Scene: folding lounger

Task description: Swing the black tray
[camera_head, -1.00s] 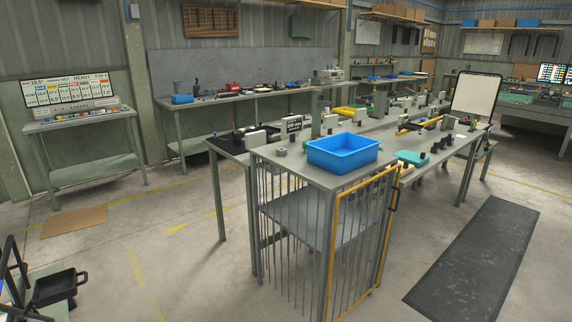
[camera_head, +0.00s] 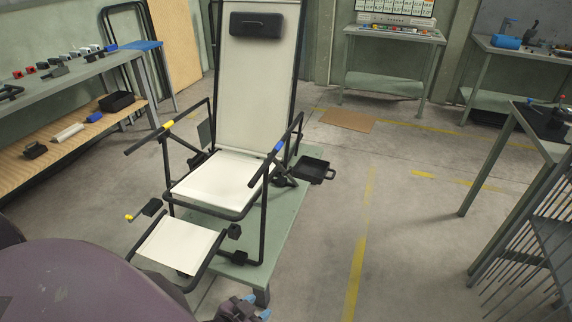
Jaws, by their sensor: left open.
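The black tray (camera_head: 314,169) is a small, shallow, open tray with a handle on its right end. It sits at the right side of the folding lounger (camera_head: 215,183), beyond the armrest with the blue band, and appears joined to the frame by a dark bracket. My left gripper (camera_head: 258,306) is at the bottom edge, partly cut off, with blue fingertips apart. It is open and empty, well in front of the tray and clear of it. My right gripper is not in view.
The lounger has a cream seat, tall backrest and footrest (camera_head: 178,245), and stands on a low green platform (camera_head: 288,212). A workbench (camera_head: 80,85) is at left, a grey table (camera_head: 540,140) at right. The floor right of the platform is clear, with a cardboard sheet (camera_head: 348,121) beyond.

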